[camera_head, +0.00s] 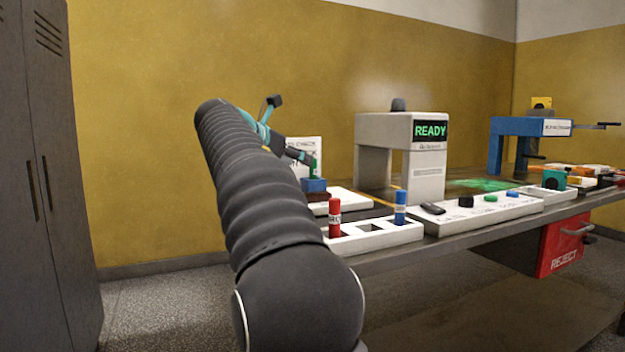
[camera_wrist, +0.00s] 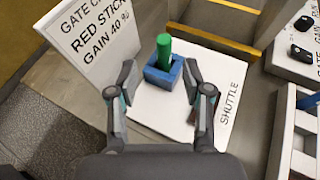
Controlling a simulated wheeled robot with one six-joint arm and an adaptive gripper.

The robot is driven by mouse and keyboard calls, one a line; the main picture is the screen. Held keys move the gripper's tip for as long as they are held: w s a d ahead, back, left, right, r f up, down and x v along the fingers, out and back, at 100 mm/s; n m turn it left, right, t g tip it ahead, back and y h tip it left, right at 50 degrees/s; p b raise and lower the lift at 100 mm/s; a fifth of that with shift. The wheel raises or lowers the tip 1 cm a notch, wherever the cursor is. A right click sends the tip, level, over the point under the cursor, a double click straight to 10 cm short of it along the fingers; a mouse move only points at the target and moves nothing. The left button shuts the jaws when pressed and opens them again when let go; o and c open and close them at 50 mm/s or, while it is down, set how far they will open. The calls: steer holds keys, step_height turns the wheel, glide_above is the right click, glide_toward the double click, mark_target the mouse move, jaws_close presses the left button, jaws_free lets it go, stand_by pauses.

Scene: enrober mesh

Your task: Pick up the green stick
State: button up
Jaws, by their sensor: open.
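The green stick (camera_wrist: 164,52) stands upright in a blue holder (camera_wrist: 154,76) on the white plate marked SHUTTLE (camera_wrist: 222,75). In the head view the green stick (camera_head: 314,167) shows as a thin strip above the blue holder (camera_head: 314,185), close to my gripper (camera_head: 303,157). In the wrist view my gripper (camera_wrist: 160,80) is open, with one finger on each side of the blue holder in the picture. The fingers appear empty. I cannot tell how high the fingertips are relative to the stick.
A white sign reading RED STICK (camera_wrist: 95,35) stands beside the plate. A white rack (camera_head: 372,240) holds a red stick (camera_head: 334,218) and a blue stick (camera_head: 400,207), with an empty slot between. A machine showing READY (camera_head: 428,160) stands behind. A red REJECT bin (camera_head: 562,250) hangs at right.

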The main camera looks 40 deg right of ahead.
mark_target(313, 165)
steer(key=shift+s+b+x, duration=0.1)
steer(key=shift+b+x, duration=0.2)
steer(key=shift+x, duration=1.4)
steer(key=shift+s+b+x, duration=0.15)
steer(key=shift+b+x, duration=0.1)
steer(key=shift+x, duration=1.4)
steer(key=shift+d+r, duration=0.1)
jaws_close()
